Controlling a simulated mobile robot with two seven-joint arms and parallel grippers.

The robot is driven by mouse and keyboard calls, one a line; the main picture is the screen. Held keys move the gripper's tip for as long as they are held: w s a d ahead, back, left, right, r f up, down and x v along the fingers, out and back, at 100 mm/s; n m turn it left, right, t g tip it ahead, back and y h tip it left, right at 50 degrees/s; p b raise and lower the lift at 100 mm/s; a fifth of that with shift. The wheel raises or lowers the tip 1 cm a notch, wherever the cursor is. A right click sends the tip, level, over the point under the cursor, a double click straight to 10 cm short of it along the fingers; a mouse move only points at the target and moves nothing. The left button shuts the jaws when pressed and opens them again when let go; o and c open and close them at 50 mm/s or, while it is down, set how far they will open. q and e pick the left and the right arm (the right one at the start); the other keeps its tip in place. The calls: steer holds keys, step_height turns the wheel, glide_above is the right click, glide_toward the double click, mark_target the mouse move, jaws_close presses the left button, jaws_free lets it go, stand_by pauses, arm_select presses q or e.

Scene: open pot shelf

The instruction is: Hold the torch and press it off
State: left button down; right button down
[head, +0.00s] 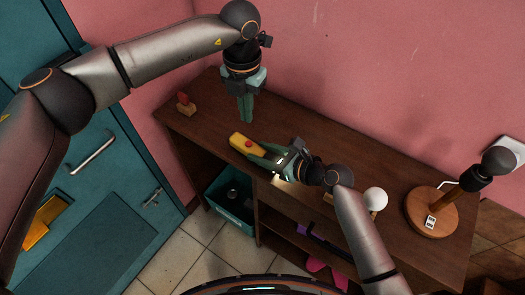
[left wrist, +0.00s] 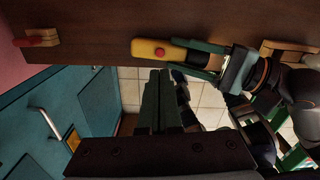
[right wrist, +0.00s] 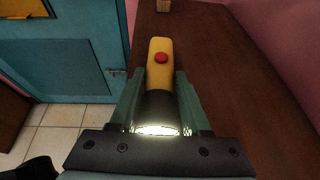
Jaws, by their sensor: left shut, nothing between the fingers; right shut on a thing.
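The torch (head: 242,141) has a yellow body, a dark head and a red button. My right gripper (head: 268,155) is shut on it around its dark part. In the right wrist view the torch (right wrist: 159,65) points its yellow end away and its head glows white at the near end. The red button (right wrist: 161,58) faces up and is uncovered. My left gripper (head: 246,119) is shut and empty, fingers down, behind the torch and apart from it. In the left wrist view the closed fingers (left wrist: 159,80) are near the yellow body (left wrist: 150,50).
The dark wooden shelf top (head: 310,134) has free room behind the torch. A small wooden block with a red top (head: 185,103) stands at its left end. A white ball (head: 376,199) and a round wooden lamp base (head: 432,211) are at the right. A teal crate (head: 232,208) sits below.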

mark_target(245, 148)
stand_by(0.5)
arm_select(q)
steer(key=d+f+h, duration=0.1)
steer(key=s+d+f+h, duration=0.1)
steer(key=h, duration=0.1)
steer(key=shift+s+f+n+t, duration=0.3)
steer(key=shift+f+n+t, duration=0.05)
steer(key=shift+n+t, duration=0.05)
steer(key=shift+d+t+h, duration=0.1)
steer(key=shift+t+h, duration=0.2)
steer(key=shift+h, duration=0.4)
steer(key=a+r+n+t+h, duration=0.3)
steer(key=t, duration=0.1)
steer(key=shift+w+f, duration=0.15)
steer(key=shift+f, duration=1.95)
steer(key=shift+w+f, duration=0.15)
steer(key=shift+f, duration=1.95)
steer(key=shift+f, duration=0.4)
